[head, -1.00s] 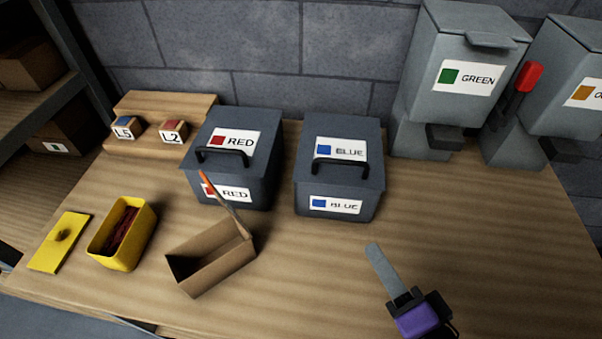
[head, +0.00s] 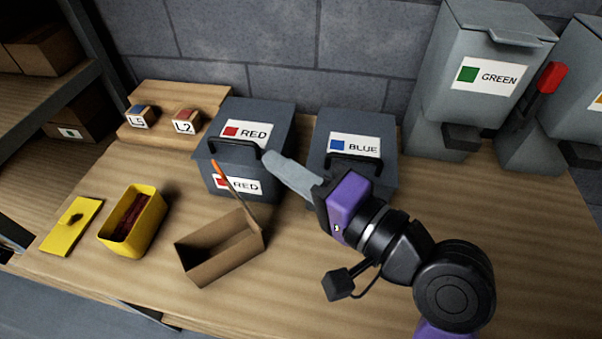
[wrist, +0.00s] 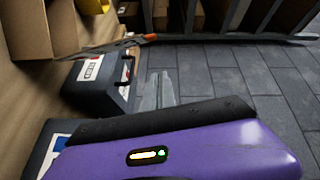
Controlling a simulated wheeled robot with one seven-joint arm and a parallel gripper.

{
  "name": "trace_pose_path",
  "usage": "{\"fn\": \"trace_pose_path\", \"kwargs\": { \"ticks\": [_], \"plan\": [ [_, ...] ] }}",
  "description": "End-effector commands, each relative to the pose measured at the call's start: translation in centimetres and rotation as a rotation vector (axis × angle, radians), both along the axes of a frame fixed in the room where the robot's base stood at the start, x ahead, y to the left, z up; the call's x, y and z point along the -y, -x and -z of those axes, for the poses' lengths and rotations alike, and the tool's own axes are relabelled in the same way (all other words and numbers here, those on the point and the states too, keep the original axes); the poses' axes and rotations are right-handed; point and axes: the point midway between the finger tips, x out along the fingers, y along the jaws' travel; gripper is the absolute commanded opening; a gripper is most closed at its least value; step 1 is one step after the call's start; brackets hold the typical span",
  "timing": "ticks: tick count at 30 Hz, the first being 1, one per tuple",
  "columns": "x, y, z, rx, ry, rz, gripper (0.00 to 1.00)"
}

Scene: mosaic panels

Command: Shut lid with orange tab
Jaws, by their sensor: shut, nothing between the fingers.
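An open cardboard box (head: 215,258) stands on the bench, its inside visible. Its thin brown lid (head: 238,198) stands up from the back edge, seen almost edge-on, with an orange tab (head: 216,170) at its upper end. In the wrist view the box (wrist: 38,28) is at upper left, and the orange tab (wrist: 150,37) shows on the thin lid edge. My gripper (head: 270,162) is shut and empty, its grey fingers pointing left, to the right of the lid and overlapping the RED bin in the picture. The shut fingers also show in the wrist view (wrist: 158,92).
The dark RED bin (head: 206,185) and BLUE bin (head: 385,180) stand behind the box. A yellow box (head: 150,232) and a yellow lid (head: 68,232) lie to its left.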

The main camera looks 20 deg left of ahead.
Motion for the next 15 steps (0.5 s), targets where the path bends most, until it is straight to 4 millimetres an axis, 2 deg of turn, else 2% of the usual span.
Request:
{"fn": "trace_pose_path", "kwargs": {
  "ticks": [1,6,9,15],
  "plan": [
    [-1.1,-0.2,-0.2,-0.001,0.001,-0.005,0.00],
    [-4.1,-1.2,0.0,0.001,0.001,-0.002,0.00],
    [-4.7,0.5,0.5,-0.001,0.002,-0.002,0.00],
    [-5.5,1.9,0.9,0.001,0.001,0.000,0.00]
  ]
}}
